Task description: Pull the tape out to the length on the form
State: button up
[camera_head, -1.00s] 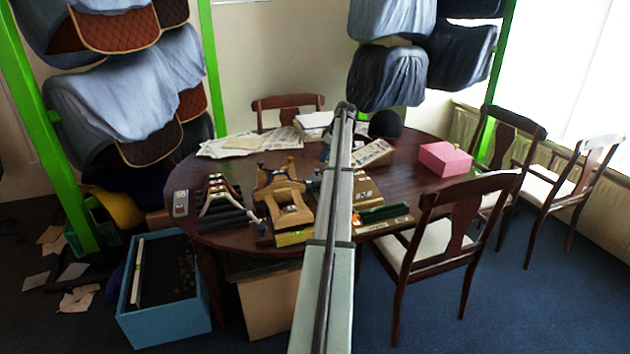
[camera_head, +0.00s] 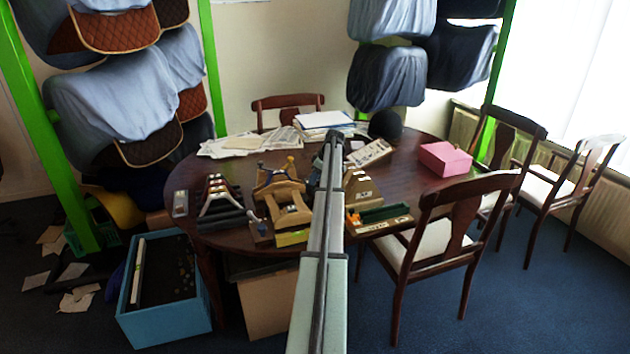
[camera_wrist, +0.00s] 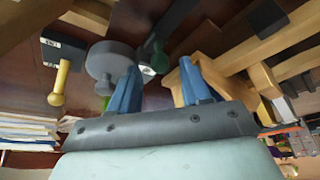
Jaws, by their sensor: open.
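In the wrist view my gripper (camera_wrist: 158,72) is open, its two blue fingers apart, with nothing held between them. A grey round disc-like body (camera_wrist: 108,60) lies just beyond the left finger; I cannot tell whether it is the tape's case. A dark green and black piece (camera_wrist: 156,48) with a pale end shows beyond the gap between the fingertips. A wooden frame (camera_wrist: 235,55) is close by the right finger. In the head view my arm hides the gripper. A printed card (camera_head: 370,152) stands tilted on the table; its text is too small to read.
The dark round table (camera_head: 412,185) carries a wooden stand (camera_head: 285,190), a black rack (camera_head: 222,205), a green-lined tray (camera_head: 385,213), a paper stack (camera_head: 325,119) and a pink box (camera_head: 445,158). A chair (camera_head: 455,215) stands at the front right. A black block with wooden handle (camera_wrist: 60,85) lies left.

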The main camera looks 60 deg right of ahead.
jog(key=shift+x, duration=0.8)
grip_shut()
